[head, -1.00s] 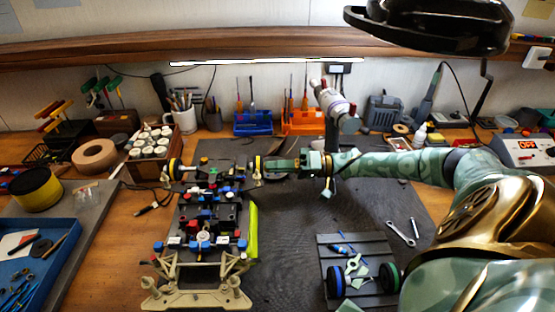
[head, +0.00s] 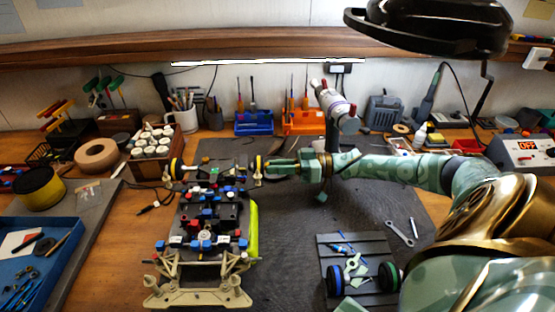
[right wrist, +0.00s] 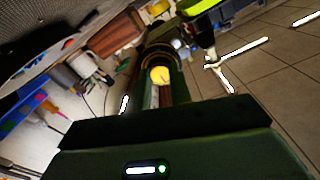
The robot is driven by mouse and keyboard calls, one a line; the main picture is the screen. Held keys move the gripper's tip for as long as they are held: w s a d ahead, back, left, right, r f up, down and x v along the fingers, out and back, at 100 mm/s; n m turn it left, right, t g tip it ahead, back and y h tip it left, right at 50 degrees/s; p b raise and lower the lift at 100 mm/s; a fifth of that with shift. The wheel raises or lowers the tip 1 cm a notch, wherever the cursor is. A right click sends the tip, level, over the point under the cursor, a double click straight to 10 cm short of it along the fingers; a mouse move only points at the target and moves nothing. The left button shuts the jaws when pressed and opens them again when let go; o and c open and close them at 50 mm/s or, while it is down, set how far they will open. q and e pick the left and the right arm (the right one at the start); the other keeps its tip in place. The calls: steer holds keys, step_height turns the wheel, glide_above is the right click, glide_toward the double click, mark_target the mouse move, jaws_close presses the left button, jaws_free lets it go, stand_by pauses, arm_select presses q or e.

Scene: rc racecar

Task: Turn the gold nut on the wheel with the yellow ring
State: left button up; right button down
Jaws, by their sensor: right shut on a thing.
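The car chassis (head: 209,215) stands on the dark mat with beige parts at its near end. At its far right corner is a black wheel with a yellow ring (head: 258,166). My right gripper (head: 270,167) reaches in from the right, level, with its fingertips at the outer face of this wheel. It is shut on the gold nut, which shows as a small yellow-gold round spot (right wrist: 160,75) between the fingers in the right wrist view. The fingers hide most of the nut in the head view. My left gripper is not in view.
A grey slatted tray (head: 331,250) at the near right holds loose wheels and small parts. Two wrenches (head: 400,233) lie beside it. The mat between chassis and tray is clear.

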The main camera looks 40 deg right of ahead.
steer(key=shift+f, duration=0.1)
stand_by(0.4)
steer(key=c, duration=1.3)
jaws_free()
steer(key=shift+o, duration=0.2)
steer(key=shift+s+d, duration=0.1)
steer(key=b+v, duration=0.1)
steer(key=v, duration=1.5)
steer(key=shift+d, duration=0.1)
steer(key=shift+s, duration=0.1)
